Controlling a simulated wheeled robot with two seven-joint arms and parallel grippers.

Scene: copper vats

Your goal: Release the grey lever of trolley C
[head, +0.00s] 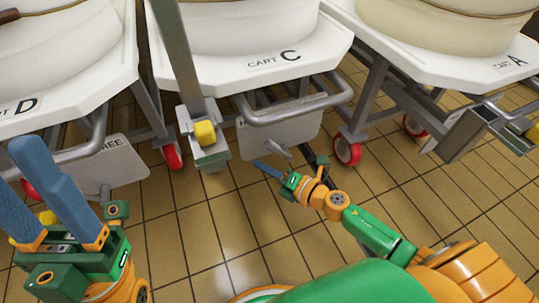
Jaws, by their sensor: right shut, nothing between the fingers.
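Trolley C (290,62) is a white cart marked "CART C" at top centre, carrying a pale vat. Below its tubular handle (300,108) hangs a grey plate (300,132), with a short grey lever (277,151) at its lower edge. My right gripper (262,167), with blue fingers, is shut and empty. In the picture its tips are just below and left of the lever; I cannot tell whether they touch it. My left gripper (28,195) is large at the lower left, its blue fingers apart and empty, in front of trolley D.
Trolley D (65,75) stands left, with a plate reading "FREE" (108,160) below. Trolley A (450,75) stands right. A grey post with a yellow block (204,132) rises left of the lever. Red wheels (347,150) stand on tan tiles. Open floor lies around my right forearm.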

